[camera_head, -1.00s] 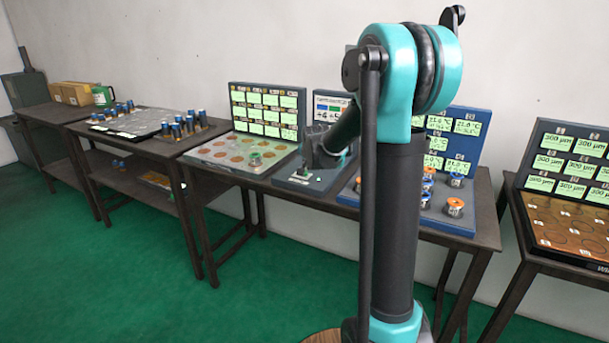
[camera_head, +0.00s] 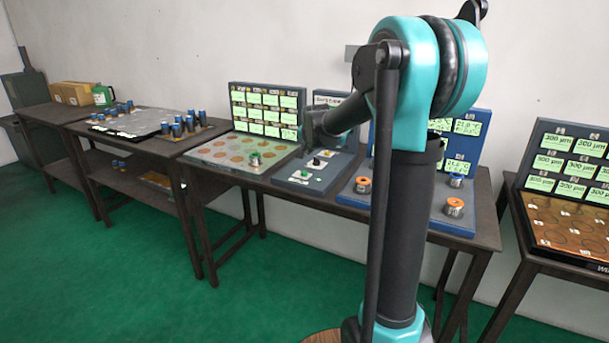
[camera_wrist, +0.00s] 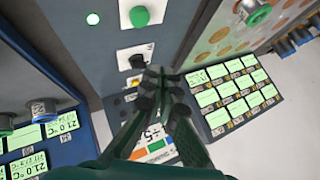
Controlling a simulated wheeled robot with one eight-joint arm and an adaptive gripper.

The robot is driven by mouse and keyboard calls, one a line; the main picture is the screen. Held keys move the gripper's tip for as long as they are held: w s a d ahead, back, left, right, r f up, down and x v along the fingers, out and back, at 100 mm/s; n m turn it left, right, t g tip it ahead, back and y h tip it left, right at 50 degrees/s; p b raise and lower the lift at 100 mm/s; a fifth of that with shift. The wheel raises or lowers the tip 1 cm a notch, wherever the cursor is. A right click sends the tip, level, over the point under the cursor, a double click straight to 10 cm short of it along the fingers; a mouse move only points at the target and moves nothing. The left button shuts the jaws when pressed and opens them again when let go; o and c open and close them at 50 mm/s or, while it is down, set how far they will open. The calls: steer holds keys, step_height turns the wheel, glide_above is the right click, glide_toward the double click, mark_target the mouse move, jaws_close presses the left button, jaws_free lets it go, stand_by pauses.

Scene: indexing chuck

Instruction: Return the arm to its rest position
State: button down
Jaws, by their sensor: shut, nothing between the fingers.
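My arm (camera_head: 408,90) stands tall in the head view, its dark forearm (camera_head: 345,117) reaching left over the back of the middle table. My gripper's fingers are hard to make out there. In the wrist view my gripper (camera_wrist: 160,78) is shut and empty, its fingertips together in front of the control panel (camera_wrist: 85,35). That panel has a green button (camera_wrist: 139,15) and a black knob (camera_wrist: 137,61). The panel (camera_head: 318,178) lies on the table in the head view, below and apart from the forearm.
Left of the panel is a tray of round discs (camera_head: 225,155) with a label board (camera_head: 264,110). Right of it is a blue tray with orange-topped cylinders (camera_head: 454,207). Another table with an orange board (camera_head: 565,225) stands at the far right. Green floor (camera_head: 100,270) is open at front left.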

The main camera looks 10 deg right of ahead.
stand_by(0.3)
steer(key=s+d+f+n+g, duration=0.1)
steer(key=s+f+n, duration=0.2)
steer(key=s, duration=1)
steer(key=s+d+f+n+g, duration=0.1)
steer(key=s+f+n+g, duration=0.1)
steer(key=s+f, duration=0.8)
steer(key=s+d+f+n+g, duration=0.1)
steer(key=s+f+n, duration=0.3)
steer(key=s, duration=1.3)
step_height(320, 180, down, 3)
steer(key=shift+s+r+g, duration=0.15)
steer(key=shift+r+g, duration=0.05)
steer(key=shift+g, duration=0.3)
steer(key=shift+d, duration=0.15)
